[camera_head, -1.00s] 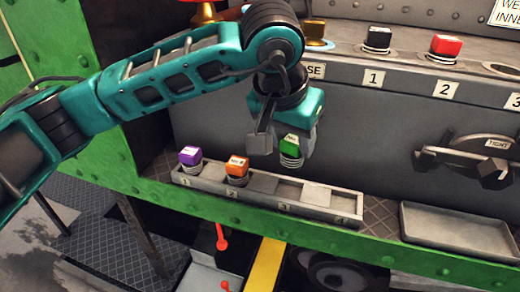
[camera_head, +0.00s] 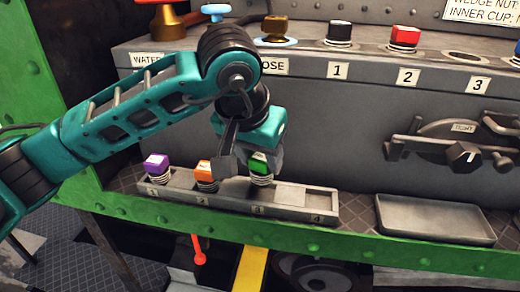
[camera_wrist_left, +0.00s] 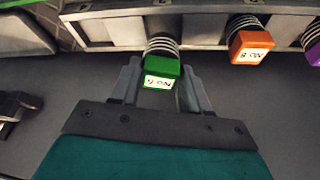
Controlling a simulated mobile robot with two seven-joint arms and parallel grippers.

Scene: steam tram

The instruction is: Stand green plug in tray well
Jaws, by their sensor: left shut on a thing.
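The green plug (camera_head: 259,166) has a green square head and a pale threaded shank. My left gripper (camera_head: 249,163) is shut on it and holds it upright, shank down, at well 3 of the grey tray (camera_head: 230,203). In the left wrist view the green plug (camera_wrist_left: 161,70) sits between both fingers, and its shank reaches the tray (camera_wrist_left: 205,45). I cannot tell whether the shank touches the well floor. The orange plug (camera_head: 205,173) stands in well 2 and the purple plug (camera_head: 156,164) in well 1. My right gripper is not in view.
A shelf behind carries a black plug (camera_head: 339,33), a red plug (camera_head: 404,37) and a brass fitting (camera_head: 275,28). An empty grey dish (camera_head: 435,220) lies to the right. A wrench-like tool (camera_head: 450,145) is on the panel above it.

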